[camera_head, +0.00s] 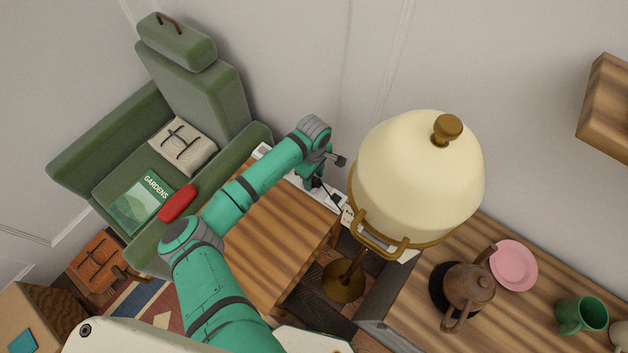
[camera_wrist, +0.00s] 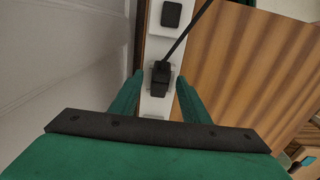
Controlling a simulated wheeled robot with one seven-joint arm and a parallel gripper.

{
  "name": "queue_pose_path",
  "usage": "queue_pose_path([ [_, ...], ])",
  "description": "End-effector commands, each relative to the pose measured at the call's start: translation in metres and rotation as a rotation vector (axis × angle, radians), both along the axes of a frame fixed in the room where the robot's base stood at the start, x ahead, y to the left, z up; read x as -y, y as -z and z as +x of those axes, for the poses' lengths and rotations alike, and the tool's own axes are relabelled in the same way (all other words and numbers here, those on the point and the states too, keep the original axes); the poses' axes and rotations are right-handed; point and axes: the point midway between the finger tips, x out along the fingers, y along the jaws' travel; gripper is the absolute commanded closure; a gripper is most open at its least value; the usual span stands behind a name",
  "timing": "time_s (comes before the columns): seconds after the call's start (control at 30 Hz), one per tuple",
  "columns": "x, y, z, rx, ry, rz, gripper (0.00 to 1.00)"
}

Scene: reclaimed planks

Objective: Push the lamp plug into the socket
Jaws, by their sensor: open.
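The black lamp plug (camera_wrist: 160,74) sits at a white strip (camera_wrist: 157,48) in the wrist view, with its dark cord (camera_wrist: 188,36) running up and to the right. I cannot tell how deep it is seated. My gripper (camera_wrist: 160,80) is open, with one green finger on each side of the plug and small gaps visible. In the head view my gripper (camera_head: 316,180) is low by the wall, above the white strip (camera_head: 328,199), and hides the plug. The lamp (camera_head: 415,185), with a cream shade and brass base (camera_head: 343,282), stands to the right.
A wooden cabinet (camera_head: 280,240) lies beside the strip. A teapot (camera_head: 470,286), pink plate (camera_head: 514,265) and green mug (camera_head: 582,314) stand on the right-hand wooden top.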

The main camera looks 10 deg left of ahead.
Motion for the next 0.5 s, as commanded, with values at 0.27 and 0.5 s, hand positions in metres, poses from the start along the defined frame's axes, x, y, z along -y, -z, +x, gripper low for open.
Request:
queue_pose_path([
  [0.27, -0.0004, 0.0009, 0.0, 0.0, -0.001, 0.0, 0.7],
  [0.5, 0.0022, 0.0007, 0.0003, 0.0, 0.003, -0.001, 1.0],
])
